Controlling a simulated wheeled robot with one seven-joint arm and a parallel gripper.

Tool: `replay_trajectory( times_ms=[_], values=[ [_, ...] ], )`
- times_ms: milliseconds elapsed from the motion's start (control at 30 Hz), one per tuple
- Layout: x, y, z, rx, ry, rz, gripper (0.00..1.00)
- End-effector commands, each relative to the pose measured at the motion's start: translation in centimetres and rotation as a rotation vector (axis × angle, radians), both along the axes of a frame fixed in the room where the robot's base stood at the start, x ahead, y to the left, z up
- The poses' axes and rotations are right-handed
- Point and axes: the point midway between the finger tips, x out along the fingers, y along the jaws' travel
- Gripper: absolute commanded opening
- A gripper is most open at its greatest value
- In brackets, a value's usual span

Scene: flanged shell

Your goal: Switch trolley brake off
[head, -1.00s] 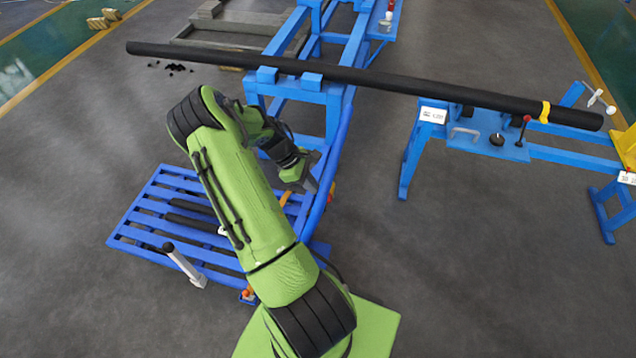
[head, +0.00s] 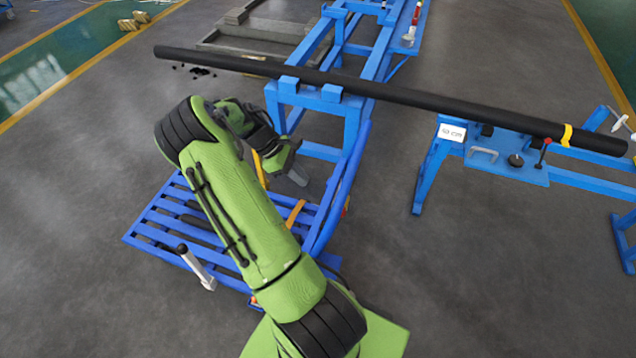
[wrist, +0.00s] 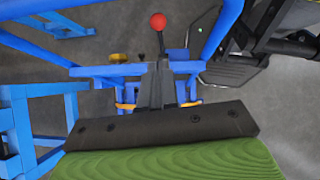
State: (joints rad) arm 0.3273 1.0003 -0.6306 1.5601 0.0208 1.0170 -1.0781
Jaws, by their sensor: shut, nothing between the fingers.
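The blue slatted trolley (head: 150,238) stands low at the left in the head view, beside the blue frame. A lever with a black grip and pale body (head: 196,268) stands at its near edge. In the wrist view a lever with a red ball knob (wrist: 158,22) rises just past my fingertips, by a blue crossbar (wrist: 110,71). I cannot tell whether it is the brake, or whether the fingers touch it. My gripper (head: 298,176) is shut and empty, above the trolley by its curved blue rail. It also shows in the wrist view (wrist: 157,68).
A long black pipe (head: 420,95) lies across the blue frame (head: 352,112) and the right-hand stand (head: 428,170). A red-knobbed lever (head: 546,143) is on that stand. The floor between frame and stand is clear.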

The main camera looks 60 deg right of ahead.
Motion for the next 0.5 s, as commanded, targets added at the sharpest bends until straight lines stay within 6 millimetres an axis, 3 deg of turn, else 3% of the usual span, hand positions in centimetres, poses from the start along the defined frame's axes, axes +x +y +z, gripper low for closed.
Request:
replay_trajectory(
  times_ms=[133, 500],
  values=[
    [2.2, 1.4, -1.2, -0.024, 0.069, 0.056, 0.0],
    [1.9, 1.4, -1.8, -0.024, 0.073, 0.056, 0.0]
  ],
)
